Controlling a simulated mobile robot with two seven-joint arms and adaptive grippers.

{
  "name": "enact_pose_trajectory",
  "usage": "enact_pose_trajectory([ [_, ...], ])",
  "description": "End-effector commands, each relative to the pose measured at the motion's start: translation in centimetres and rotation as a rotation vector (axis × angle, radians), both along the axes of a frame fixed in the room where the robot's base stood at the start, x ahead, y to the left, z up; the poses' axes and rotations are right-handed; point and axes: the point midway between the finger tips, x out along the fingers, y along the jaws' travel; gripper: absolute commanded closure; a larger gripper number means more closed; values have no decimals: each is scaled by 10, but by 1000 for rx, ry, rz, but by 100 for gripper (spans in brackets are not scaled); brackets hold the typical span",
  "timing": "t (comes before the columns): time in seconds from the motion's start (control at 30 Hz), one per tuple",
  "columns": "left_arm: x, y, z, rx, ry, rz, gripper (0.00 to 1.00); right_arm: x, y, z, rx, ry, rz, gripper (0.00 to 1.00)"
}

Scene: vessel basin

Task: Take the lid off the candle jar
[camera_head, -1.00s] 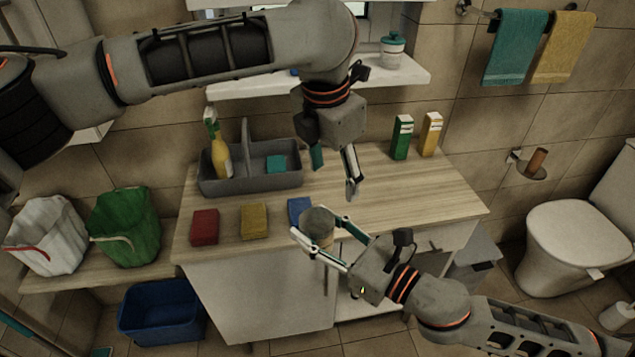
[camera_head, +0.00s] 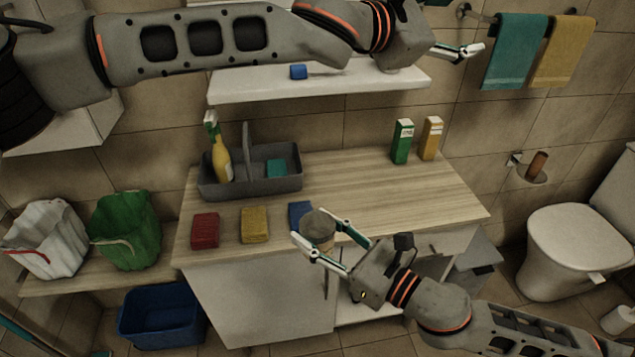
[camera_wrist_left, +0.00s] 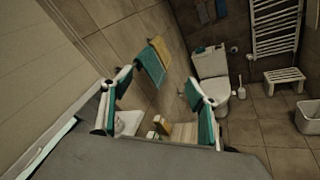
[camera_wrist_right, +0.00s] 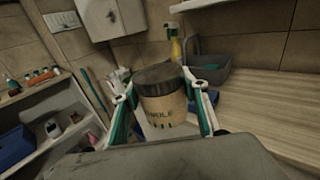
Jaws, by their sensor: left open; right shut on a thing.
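The candle jar (camera_head: 319,240) is held between the fingers of my right gripper (camera_head: 322,247), near the front edge of the wooden counter. In the right wrist view the jar (camera_wrist_right: 166,110) is a tan cylinder with green lettering, upright, with a dark grey lid (camera_wrist_right: 158,73) on top. The lid (camera_head: 318,224) also shows from above in the head view. My right gripper (camera_wrist_right: 162,115) is shut on the jar's body below the lid. My left gripper (camera_wrist_left: 158,108) is open and empty. In the head view it is high at the upper right, beside the shelf and away from the jar.
Red (camera_head: 205,230), yellow (camera_head: 255,224) and blue (camera_head: 300,213) blocks lie along the counter's front. A grey caddy (camera_head: 250,184) with a spray bottle (camera_head: 219,157) stands behind. Green (camera_head: 402,141) and yellow (camera_head: 431,138) cartons stand at the back right. The middle counter (camera_head: 360,187) is clear.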

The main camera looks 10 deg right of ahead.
Motion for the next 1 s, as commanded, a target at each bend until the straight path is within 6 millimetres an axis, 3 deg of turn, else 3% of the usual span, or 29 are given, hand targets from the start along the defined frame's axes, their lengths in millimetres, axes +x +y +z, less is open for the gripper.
enact_pose_trajectory([
  [0.17, -51, -17, 15, 14, -199, -222, 40, 0, 0, 1, 1, -1, 0, 100],
  [0.37, -111, -22, 0, 100, -404, -482, 40, 0, 0, 1, 1, -1, 0, 100],
  [0.5, -147, -14, -27, 201, -525, -662, 40, 0, 0, 1, 1, -1, 0, 100],
  [0.7, -179, 16, -82, 407, -663, -903, 40, 0, 0, 1, 1, -1, 0, 100],
  [0.87, -185, 53, -129, 614, -732, -1072, 40, 0, 0, 1, 1, -1, 0, 100],
  [1.0, -176, 94, -167, 824, -760, -1191, 40, 0, 0, 1, 1, -1, 0, 100],
])
